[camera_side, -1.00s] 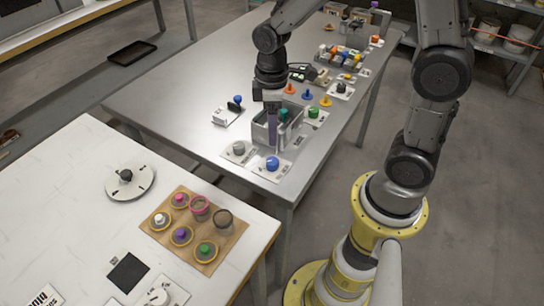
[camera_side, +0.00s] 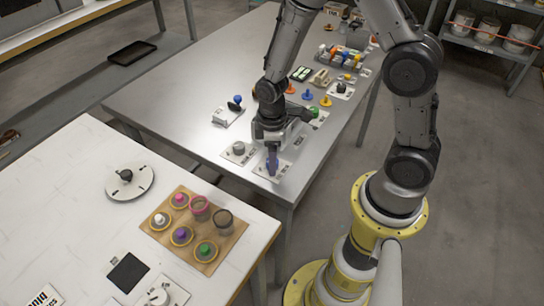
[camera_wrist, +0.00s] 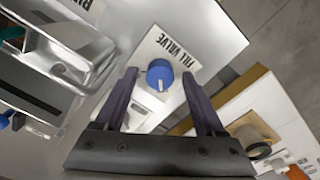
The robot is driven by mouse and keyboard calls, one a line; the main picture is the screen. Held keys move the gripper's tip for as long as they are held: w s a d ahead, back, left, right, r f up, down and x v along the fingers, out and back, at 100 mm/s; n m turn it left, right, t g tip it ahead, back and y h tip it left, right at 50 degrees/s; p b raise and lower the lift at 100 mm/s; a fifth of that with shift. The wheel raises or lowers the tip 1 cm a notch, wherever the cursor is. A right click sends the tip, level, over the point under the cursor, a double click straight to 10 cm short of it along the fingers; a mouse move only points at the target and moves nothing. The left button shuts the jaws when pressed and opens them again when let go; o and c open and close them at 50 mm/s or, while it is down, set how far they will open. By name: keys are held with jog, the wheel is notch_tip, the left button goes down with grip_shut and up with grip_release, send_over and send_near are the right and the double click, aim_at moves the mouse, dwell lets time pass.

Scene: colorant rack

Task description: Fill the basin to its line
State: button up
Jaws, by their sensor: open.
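The blue knob (camera_wrist: 159,74) sits on a white plate (camera_wrist: 172,50) lettered "FILL VALVE" in the wrist view. My gripper (camera_wrist: 158,76) is open, with one finger on either side of the knob in that view. I cannot tell whether the fingers touch it. In the side view my gripper (camera_side: 272,168) points down over the plate at the table's near corner and mostly hides the knob. The metal basin (camera_wrist: 107,66) is at the upper left of the wrist view, only partly in frame. My arm covers most of it in the side view. Its line and water level cannot be made out.
A grey knob on a plate (camera_side: 238,149) is left of my gripper. A blue-topped lever unit (camera_side: 228,112) stands behind it. Orange, blue and yellow pieces (camera_side: 307,95) stand farther back. The near white table holds a wooden board (camera_side: 225,247) with cups and knobs.

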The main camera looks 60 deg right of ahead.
grip_shut()
jog(key=m, duration=0.4)
dwell(0.4)
grip_release()
notch_tip(320, 180, up, 14)
dwell(0.7)
